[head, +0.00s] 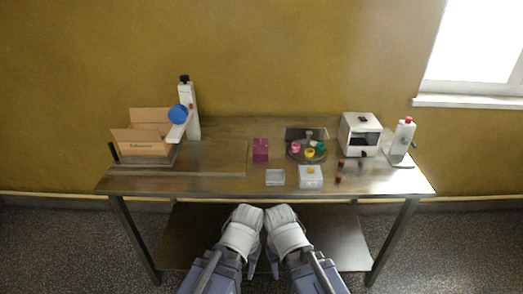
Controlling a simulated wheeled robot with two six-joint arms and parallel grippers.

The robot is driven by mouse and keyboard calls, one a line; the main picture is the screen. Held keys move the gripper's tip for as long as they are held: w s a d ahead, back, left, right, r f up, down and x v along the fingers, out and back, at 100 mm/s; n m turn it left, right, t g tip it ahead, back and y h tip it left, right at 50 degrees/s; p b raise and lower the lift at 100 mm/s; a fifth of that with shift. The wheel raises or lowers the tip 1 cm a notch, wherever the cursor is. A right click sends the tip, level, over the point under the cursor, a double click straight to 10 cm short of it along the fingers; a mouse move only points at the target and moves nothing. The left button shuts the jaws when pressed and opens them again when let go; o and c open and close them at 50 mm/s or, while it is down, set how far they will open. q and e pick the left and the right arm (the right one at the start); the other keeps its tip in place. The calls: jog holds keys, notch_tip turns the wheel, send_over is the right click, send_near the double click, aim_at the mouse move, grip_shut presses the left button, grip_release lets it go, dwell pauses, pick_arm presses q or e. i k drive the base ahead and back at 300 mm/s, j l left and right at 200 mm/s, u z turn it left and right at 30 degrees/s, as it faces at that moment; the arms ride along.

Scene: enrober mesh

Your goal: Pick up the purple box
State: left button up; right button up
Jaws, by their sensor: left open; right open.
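The purple box (260,150) stands upright on the metal table (215,186), near the middle, with free table in front of it. My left gripper (254,270) and my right gripper (275,270) are side by side low in front of the table, well apart from the box. Both are open with nothing visible between the fingers, which are small in the picture.
A cardboard box (142,147) and a white stand with a blue disc (179,114) are at the left. Clear and white containers (310,177), a round tray with coloured cups (295,147), a white machine (359,134) and small dark vials (338,178) fill the right.

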aim_at(260, 151)
jog(key=i+j+z, duration=0.25)
jog(key=j+z, duration=0.25)
jog(key=i+j+z, duration=0.1)
jog(key=j+z, duration=0.2)
jog(key=j, duration=0.1)
